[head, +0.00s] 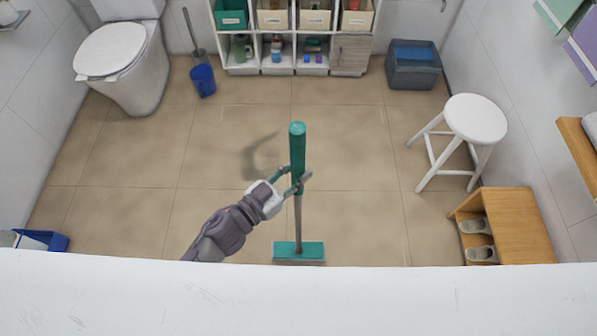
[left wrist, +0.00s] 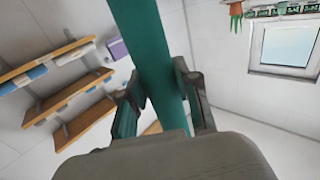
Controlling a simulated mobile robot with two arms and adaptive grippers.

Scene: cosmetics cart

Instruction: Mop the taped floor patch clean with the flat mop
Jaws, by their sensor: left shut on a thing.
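The flat mop (head: 297,152) stands nearly upright in the middle of the head view, with a thick green grip and a thin grey pole. Its flat green head (head: 299,251) is low in the view, on or close to the floor; exact contact cannot be told. My left gripper (head: 293,183) is shut around the handle just below or at the grip's lower end. In the left wrist view the green handle (left wrist: 158,65) runs between both fingers. A dark curved mark (head: 262,158) lies on the beige floor (head: 240,135); stain or shadow, I cannot tell. No tape outline shows clearly. My right gripper is out of view.
A grey box (head: 413,65), white stool (head: 476,118) and wooden shoe rack (head: 515,225) line the right. The middle floor is free.

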